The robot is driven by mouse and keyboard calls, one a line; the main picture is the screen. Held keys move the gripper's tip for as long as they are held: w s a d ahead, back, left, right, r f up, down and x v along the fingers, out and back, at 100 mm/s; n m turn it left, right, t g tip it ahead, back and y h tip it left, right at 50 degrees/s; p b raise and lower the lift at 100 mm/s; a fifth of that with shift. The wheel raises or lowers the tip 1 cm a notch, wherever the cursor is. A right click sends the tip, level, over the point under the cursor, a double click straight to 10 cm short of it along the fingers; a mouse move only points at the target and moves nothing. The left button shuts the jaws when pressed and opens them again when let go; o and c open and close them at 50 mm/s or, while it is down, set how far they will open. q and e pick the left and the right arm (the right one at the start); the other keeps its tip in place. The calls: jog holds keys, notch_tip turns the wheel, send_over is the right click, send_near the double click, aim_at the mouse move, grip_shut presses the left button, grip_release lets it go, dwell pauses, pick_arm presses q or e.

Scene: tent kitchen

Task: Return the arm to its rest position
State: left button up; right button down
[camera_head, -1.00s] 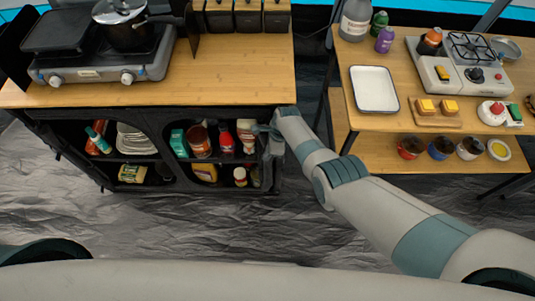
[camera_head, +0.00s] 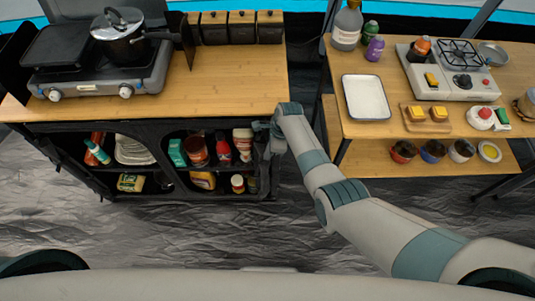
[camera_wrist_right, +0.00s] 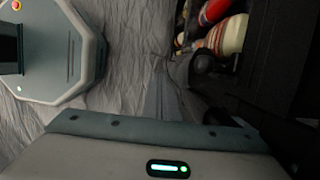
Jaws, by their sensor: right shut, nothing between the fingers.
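My right arm (camera_head: 345,195) comes in from the lower right, bent, with its wrist raised by the right end of the black shelf cabinet (camera_head: 150,128). My right gripper (camera_head: 262,127) is at the far end of it, small and dark against the cabinet's right side. It is shut and empty. I cannot tell whether it touches the cabinet. In the right wrist view my wrist housing fills the bottom, with bottles (camera_wrist_right: 228,35) in the dark cabinet at the upper right. My left gripper is not in view.
The cabinet holds bottles, jars and plates (camera_head: 133,150). A stove with a pot (camera_head: 120,40) stands on its wooden top. At the right, a wooden table (camera_head: 375,128) bears a white tray (camera_head: 366,97) and a burner (camera_head: 455,75). The grey floor (camera_head: 180,235) in front is clear.

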dwell(0.6)
jog(key=s+d+f+n+b, duration=0.1)
jog(key=s+d+f+n, duration=0.25)
jog(key=s+f, duration=0.45)
jog(key=s+d+f+n+h+b, duration=0.1)
jog(key=s+d+f+n, duration=0.1)
jog(key=s+d+f, duration=0.45)
jog(key=s+d+f+n+b, duration=0.1)
jog(key=s+d+f+n, duration=0.2)
jog(key=s+f, duration=0.65)
jog(key=s+d+f+n+b, duration=0.1)
jog(key=s+d+f+n, duration=0.3)
jog(key=s, duration=0.6)
jog(key=s+d+f+n+h+b, duration=0.1)
jog(key=s+d+f+n, duration=0.2)
jog(key=s, duration=0.7)
jog(key=s+d+f+n+t+b, duration=0.1)
jog(key=s+d+f+n, duration=0.3)
jog(key=s, duration=0.6)
jog(key=d+f, duration=0.2)
jog(key=d, duration=0.1)
jog(key=shift+s+d+n+h, duration=0.15)
jog(key=shift+d+n+h, duration=0.2)
jog(key=shift+h, duration=0.05)
